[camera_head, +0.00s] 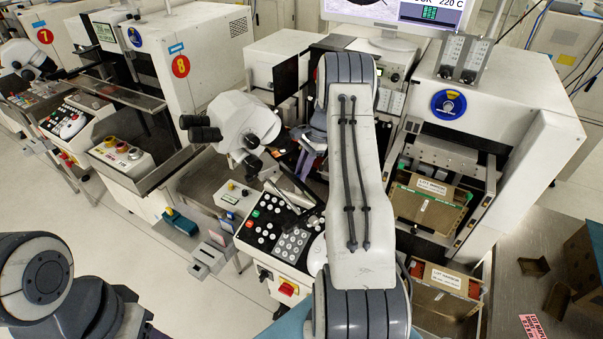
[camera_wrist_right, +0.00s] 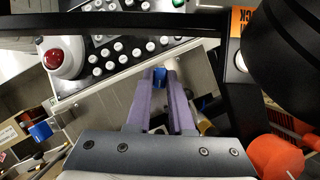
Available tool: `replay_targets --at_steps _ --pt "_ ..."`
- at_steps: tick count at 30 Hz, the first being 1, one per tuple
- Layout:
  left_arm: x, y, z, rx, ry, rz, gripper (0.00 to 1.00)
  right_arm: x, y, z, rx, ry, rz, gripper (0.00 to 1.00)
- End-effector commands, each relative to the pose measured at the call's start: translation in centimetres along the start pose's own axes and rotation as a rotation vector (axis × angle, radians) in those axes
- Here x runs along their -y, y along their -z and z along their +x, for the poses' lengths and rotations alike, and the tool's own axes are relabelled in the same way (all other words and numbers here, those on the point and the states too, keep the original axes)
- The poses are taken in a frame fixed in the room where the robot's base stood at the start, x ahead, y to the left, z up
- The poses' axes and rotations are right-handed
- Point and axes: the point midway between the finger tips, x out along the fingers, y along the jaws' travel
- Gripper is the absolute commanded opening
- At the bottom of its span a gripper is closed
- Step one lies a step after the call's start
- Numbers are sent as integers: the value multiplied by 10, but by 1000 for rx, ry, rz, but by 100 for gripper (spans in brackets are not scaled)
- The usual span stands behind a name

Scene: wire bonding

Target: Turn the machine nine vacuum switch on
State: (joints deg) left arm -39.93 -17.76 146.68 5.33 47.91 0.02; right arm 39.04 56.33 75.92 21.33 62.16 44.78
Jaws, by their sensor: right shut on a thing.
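My right gripper's two purple fingers (camera_wrist_right: 160,78) show in the right wrist view, closed on a small blue piece (camera_wrist_right: 160,70) between their tips. I cannot tell for sure that this piece is the vacuum switch. In the head view the right arm covers much of the middle machine, and only part of the purple gripper (camera_head: 308,150) shows behind its edge. The keypad panel (camera_head: 282,238) of this machine lies just in front; no number nine is readable on it. My left arm shows at the lower left, but its gripper is out of view.
The microscope head (camera_head: 243,122) stands left of my right arm. Machine 8 (camera_head: 195,55) is further left. A cabinet (camera_head: 505,90) with brown magazines (camera_head: 425,205) stands on the right. In the wrist view a red button (camera_wrist_right: 62,57) and red knob (camera_wrist_right: 277,157) flank the gripper.

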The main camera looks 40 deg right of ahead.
Motion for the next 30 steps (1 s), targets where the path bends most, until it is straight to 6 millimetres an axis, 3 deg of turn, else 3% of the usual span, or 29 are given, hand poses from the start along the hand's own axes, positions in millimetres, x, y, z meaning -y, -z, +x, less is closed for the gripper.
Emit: replay_targets --at_steps 15,30 --pt "0 0 5 0 0 -1 50 3 0 -1 -2 -123 -305 0" --pt "0 0 6 0 0 -1 50 3 0 -2 -3 -145 -357 0"
